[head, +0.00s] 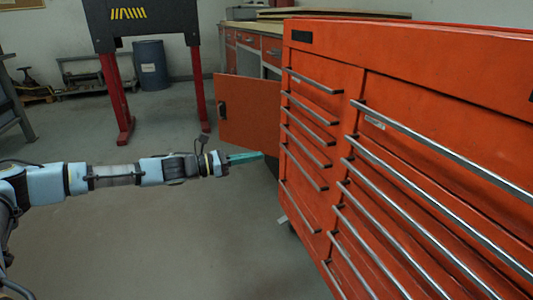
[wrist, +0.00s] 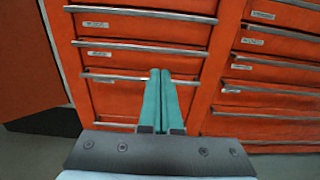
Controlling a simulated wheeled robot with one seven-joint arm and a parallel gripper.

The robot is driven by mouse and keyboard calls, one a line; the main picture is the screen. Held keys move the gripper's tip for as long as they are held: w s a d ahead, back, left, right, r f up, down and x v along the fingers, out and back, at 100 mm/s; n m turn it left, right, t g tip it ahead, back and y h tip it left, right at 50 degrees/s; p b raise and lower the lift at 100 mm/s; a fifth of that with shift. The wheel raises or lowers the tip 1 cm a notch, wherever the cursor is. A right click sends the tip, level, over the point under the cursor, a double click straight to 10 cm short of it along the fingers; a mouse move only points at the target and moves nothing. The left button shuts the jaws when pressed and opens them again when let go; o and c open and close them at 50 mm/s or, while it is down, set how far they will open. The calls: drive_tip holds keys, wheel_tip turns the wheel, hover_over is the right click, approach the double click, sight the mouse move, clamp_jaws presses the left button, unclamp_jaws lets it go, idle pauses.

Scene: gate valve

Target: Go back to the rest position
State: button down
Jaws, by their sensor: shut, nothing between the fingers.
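My gripper (head: 262,155) is at the end of my outstretched arm, in the middle of the head view. Its teal fingers are shut and empty. They point right, toward the orange tool cabinet (head: 440,62). In the wrist view the shut gripper (wrist: 160,75) shows in front of the cabinet's drawer fronts (wrist: 120,62). I cannot tell the exact gap between the fingertips and the drawers. No gate valve shows in either view.
An orange panel (head: 248,112) stands out from the cabinet's left side, behind my gripper. A dark stand with red legs (head: 116,95) and a blue-grey drum (head: 150,67) are farther back. The floor (head: 170,240) below my arm is clear.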

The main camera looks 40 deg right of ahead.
drive_tip(key=shift+w+a, duration=0.15)
drive_tip(key=shift+a, duration=0.2)
drive_tip(key=s+a+f+m+y, duration=0.3)
drive_tip(key=a+f+m+y, duration=0.15)
drive_tip(key=a, duration=0.25)
drive_tip(key=s+a+f+m+y, duration=0.3)
drive_tip(key=a+f+m+y, duration=0.15)
drive_tip(key=a, duration=0.25)
drive_tip(key=w+a+r+m+t+y, duration=0.2)
drive_tip(key=a, duration=0.6)
drive_tip(key=w+a+r+m+t+y, duration=0.1)
drive_tip(key=w+a+r+t+y, duration=0.15)
drive_tip(key=a, duration=0.65)
drive_tip(key=w+a+r+m+t+y, duration=0.1)
drive_tip(key=a+r+m+t+y, duration=0.15)
drive_tip(key=a, duration=0.55)
drive_tip(key=s+a+r+t+p, duration=0.1)
drive_tip(key=s+a+r, duration=0.1)
drive_tip(key=a+r, duration=0.75)
wheel_tip(320, 180, up, 25)
drive_tip(key=p, duration=2.5)
drive_tip(key=shift+a+p, duration=0.25)
drive_tip(key=shift+p, duration=0.1)
